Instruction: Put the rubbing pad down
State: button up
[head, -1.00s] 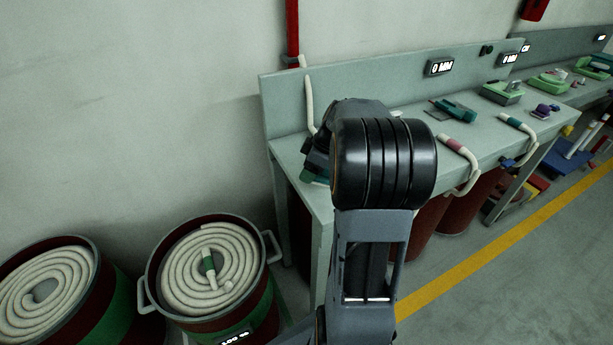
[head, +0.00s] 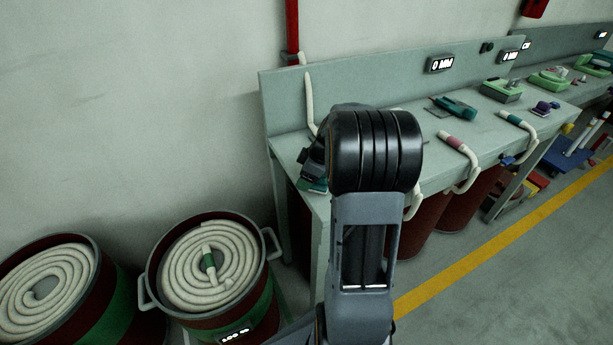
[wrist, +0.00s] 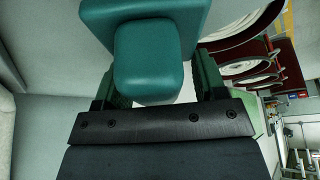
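The teal rubbing pad (wrist: 148,60) fills the top middle of the wrist view, its rounded grip between my fingers and its wider block beyond. My gripper (wrist: 158,88) is shut on it, with a finger on each side of the grip. In the head view the pad shows as a small teal patch (head: 313,185) at the near left end of the workbench (head: 300,147). My own arm hides much of that spot. I cannot tell whether the pad touches the bench top.
Drums with coiled pale hose, one (head: 205,265) nearer the bench and one (head: 45,280) farther left, stand on the floor. A teal tool (head: 455,107), a green block (head: 501,90) and hose ends (head: 455,145) lie farther right on the bench. A bare stretch lies behind my gripper.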

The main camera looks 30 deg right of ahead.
jog(key=o, duration=0.4)
jog(key=shift+o, duration=0.2)
jog(key=shift+r+p, duration=0.3)
jog(key=shift+p, duration=0.05)
jog(key=shift+s+d+r, duration=0.1)
jog(key=shift+d+r, duration=0.05)
jog(key=shift+r, duration=0.2)
jog(key=b+v, duration=0.1)
jog(key=v, duration=0.9)
jog(key=shift+s+r, duration=0.1)
jog(key=shift+r, duration=0.15)
jog(key=s+a+f+m+h, duration=0.1)
jog(key=s+a+m, duration=0.3)
jog(key=a, duration=0.6)
jog(key=s+a+f+m+h, duration=0.2)
jog(key=s+a+m, duration=0.2)
jog(key=s+a, duration=0.4)
jog(key=shift+a+f+m, duration=0.3)
jog(key=shift+a+f, duration=0.05)
jog(key=shift+a, duration=1.15)
